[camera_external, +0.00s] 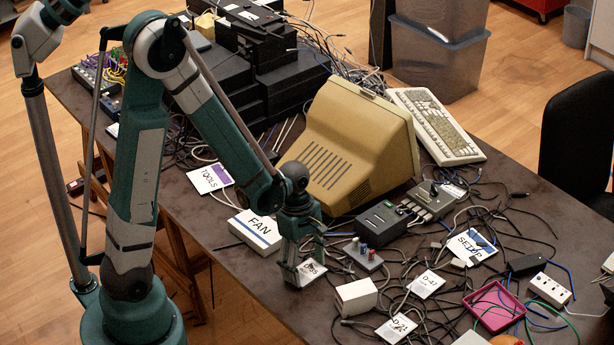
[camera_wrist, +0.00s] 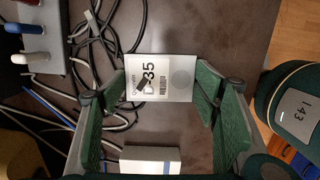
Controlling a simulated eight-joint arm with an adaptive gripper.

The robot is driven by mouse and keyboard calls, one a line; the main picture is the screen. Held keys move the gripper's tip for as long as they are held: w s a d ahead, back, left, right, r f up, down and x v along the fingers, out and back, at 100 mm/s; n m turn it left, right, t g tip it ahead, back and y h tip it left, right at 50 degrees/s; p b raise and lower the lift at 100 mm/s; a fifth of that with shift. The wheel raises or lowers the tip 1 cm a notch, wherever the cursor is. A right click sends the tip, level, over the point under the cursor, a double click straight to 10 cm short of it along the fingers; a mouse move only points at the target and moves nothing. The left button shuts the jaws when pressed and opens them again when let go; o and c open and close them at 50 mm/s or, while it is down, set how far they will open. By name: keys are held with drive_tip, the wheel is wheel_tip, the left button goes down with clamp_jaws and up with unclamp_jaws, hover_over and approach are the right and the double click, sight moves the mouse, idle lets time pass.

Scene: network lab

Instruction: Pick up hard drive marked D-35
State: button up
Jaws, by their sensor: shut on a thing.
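The hard drive marked D-35 (camera_wrist: 178,78) is a light grey box with a white label and a barcode, seen in the wrist view between the two green fingers of my gripper (camera_wrist: 160,85). The fingers are shut on its sides. In the external view my gripper (camera_external: 297,262) points down near the table's front edge, with the hard drive (camera_external: 312,270) partly hidden at its tips. I cannot tell whether the drive touches the table.
A white box marked FAN (camera_external: 256,231) stands just left of my gripper. A small grey block with coloured plugs (camera_external: 362,254) and a white box (camera_external: 356,297) are to the right. A beige monitor (camera_external: 350,140) stands behind. Loose cables cover much of the table (camera_external: 262,290).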

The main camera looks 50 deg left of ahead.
sight(306, 273)
drive_tip(key=shift+r, duration=0.15)
wheel_tip(306, 273, up, 10)
drive_tip(key=p, duration=0.3)
idle(0.4)
